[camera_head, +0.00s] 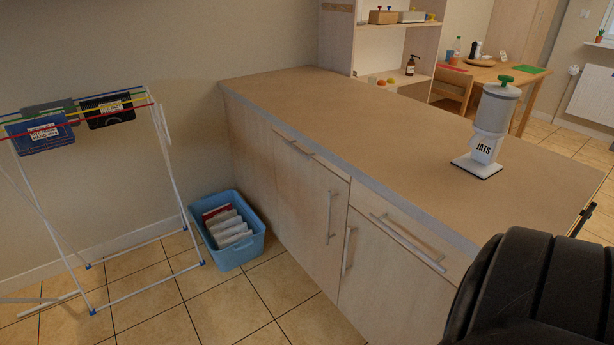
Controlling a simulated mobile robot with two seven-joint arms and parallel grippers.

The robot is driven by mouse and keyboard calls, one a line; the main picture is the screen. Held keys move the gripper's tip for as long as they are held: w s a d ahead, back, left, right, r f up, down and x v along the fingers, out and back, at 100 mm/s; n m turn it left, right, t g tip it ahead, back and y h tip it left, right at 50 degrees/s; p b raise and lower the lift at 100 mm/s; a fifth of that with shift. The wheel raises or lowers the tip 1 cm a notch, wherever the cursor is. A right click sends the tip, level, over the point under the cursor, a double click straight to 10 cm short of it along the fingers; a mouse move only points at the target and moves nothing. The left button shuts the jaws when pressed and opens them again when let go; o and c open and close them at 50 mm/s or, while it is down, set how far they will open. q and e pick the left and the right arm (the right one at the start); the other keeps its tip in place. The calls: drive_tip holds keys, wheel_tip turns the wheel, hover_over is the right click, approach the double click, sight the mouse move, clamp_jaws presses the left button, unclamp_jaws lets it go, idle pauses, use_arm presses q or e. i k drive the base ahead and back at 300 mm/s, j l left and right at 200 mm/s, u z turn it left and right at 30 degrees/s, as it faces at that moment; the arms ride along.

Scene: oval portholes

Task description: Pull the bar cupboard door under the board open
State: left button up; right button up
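The bar cupboard stands in the middle under a brown worktop (400,130) with a grey front edge. Its front has a pale wood left door (303,225) with a vertical bar handle (331,218) near its right edge. Beside it is a right door (385,300) with a vertical handle (348,250) near its left edge. Both doors look shut. A black rounded part of my own arm covers the bottom right corner and hides the cupboard's near end. Neither gripper is in view.
Drawers with horizontal handles (408,242) sit above the doors. A white dispenser (487,130) stands on the worktop. A blue bin (228,230) with packets is on the floor left of the cupboard, beside a drying rack (165,140). Tiled floor before the doors looks clear.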

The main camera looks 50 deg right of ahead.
sight(313, 201)
drive_tip(key=i+j+z, duration=0.1)
drive_tip(key=i+z, duration=0.3)
drive_tip(key=i+j+z, duration=0.25)
drive_tip(key=i+z, duration=0.15)
drive_tip(key=i, duration=0.15)
drive_tip(key=i+j+z, duration=0.45)
